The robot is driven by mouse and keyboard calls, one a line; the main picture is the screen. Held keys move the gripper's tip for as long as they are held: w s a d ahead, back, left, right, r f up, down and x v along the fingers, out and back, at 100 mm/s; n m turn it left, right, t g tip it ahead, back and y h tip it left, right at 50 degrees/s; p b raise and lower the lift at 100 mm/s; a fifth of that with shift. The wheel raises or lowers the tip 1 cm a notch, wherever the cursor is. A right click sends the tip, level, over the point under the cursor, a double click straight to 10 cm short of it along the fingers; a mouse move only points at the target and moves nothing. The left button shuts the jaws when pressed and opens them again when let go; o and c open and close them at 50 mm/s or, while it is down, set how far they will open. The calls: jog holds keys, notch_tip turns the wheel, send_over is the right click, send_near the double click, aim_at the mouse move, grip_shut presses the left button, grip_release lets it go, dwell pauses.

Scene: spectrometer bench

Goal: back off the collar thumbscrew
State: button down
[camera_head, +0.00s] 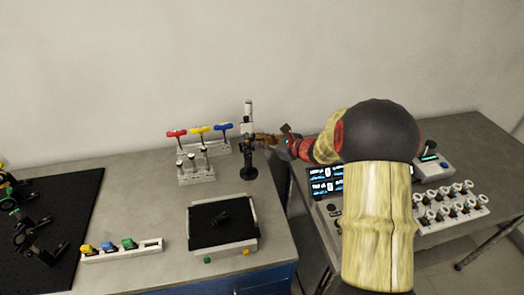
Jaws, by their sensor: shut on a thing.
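A black post stand (248,160) with a round base stands near the right edge of the left bench. It is upright, with a light grey cylinder at its top and a pale collar (246,129) below that. My gripper (258,140) reaches in from the right, level with the collar, and is shut at the right side of the post. The collar thumbscrew sits between its jaws and is hidden by the fingers; its turn cannot be made out.
Red, yellow and blue T-handled tools (200,129) stand in a rack just left of the post. A black-topped tray (223,222) lies in front. Instruments and a rack of white-topped pieces (449,203) fill the right table. A gap separates the tables.

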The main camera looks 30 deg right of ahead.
jog(key=n+b, duration=0.1)
jog(key=b, duration=0.3)
jog(key=n+t+h+b, duration=0.1)
jog(key=b, duration=0.3)
jog(key=shift+s+a+f+n, duration=0.1)
jog(key=shift+a+f+n, duration=0.1)
jog(key=shift+f+n, duration=0.15)
jog(key=n+h+b, duration=0.1)
jog(key=b, duration=0.1)
jog(key=shift+n+t+b, duration=0.25)
jog(key=shift+t+b, duration=0.15)
jog(key=n+t+h, duration=0.1)
jog(key=n, duration=0.1)
jog(key=shift+a+n, duration=0.15)
jog(key=shift+n, duration=0.25)
jog(key=shift+f+n+t+h, duration=0.15)
jog(key=shift+n+t, duration=0.3)
jog(key=shift+n, duration=0.5)
jog(key=shift+n+t+h, duration=0.25)
jog(key=shift+n+t, duration=0.2)
jog(key=shift+n, duration=0.5)
jog(key=c, duration=1.8)
grip_release()
jog(key=shift+s, duration=0.1)
